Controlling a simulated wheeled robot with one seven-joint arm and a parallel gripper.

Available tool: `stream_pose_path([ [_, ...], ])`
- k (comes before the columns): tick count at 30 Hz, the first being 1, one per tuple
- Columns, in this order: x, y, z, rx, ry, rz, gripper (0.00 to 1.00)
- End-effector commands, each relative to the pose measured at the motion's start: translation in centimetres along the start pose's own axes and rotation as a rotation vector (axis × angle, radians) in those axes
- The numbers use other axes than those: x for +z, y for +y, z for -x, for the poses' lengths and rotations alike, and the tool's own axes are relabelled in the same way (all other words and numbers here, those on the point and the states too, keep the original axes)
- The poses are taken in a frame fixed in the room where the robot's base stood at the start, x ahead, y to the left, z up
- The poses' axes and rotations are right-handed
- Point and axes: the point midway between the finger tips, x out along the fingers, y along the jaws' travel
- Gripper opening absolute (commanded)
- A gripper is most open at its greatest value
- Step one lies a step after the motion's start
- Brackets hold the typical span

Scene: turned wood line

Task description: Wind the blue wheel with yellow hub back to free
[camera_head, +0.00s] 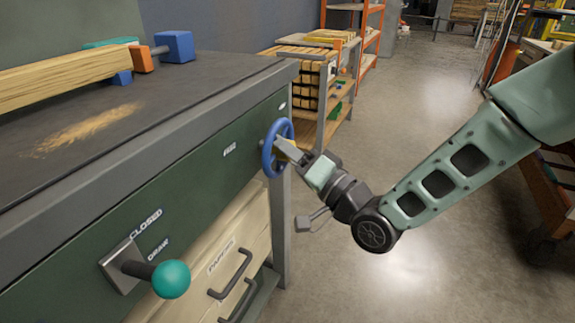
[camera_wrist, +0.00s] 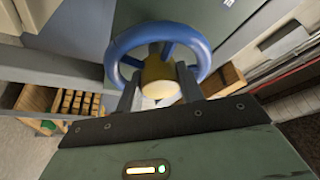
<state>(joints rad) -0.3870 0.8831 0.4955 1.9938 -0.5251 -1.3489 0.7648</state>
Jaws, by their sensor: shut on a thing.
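The blue wheel (camera_head: 269,150) with its yellow hub is mounted on the dark green front panel of the bench, near its far end. A small label marked FREE (camera_head: 230,149) is on the panel to its left. My gripper (camera_head: 287,150) reaches the wheel from the right. In the wrist view the blue wheel (camera_wrist: 203,50) shows as a full ring, with the yellow hub (camera_wrist: 158,76) between the two fingers of my gripper (camera_wrist: 159,92). The fingers are shut on the hub. The far side of the hub is hidden.
A teal-knobbed lever (camera_head: 170,279) sticks out of the panel at near left, by labels CLOSED and DRAW. Drawers with dark handles (camera_head: 230,275) lie below. A wooden beam (camera_head: 65,80) rests on the bench top. A shelf with timber (camera_head: 305,80) stands behind.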

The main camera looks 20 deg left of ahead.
Motion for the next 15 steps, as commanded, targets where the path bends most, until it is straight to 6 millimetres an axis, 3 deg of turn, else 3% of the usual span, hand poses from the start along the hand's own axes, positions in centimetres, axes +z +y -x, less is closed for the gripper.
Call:
stream_pose_path([
  [15, 0.29, 0.57, 0.17, -0.187, -0.001, 0.454, 0.14],
])
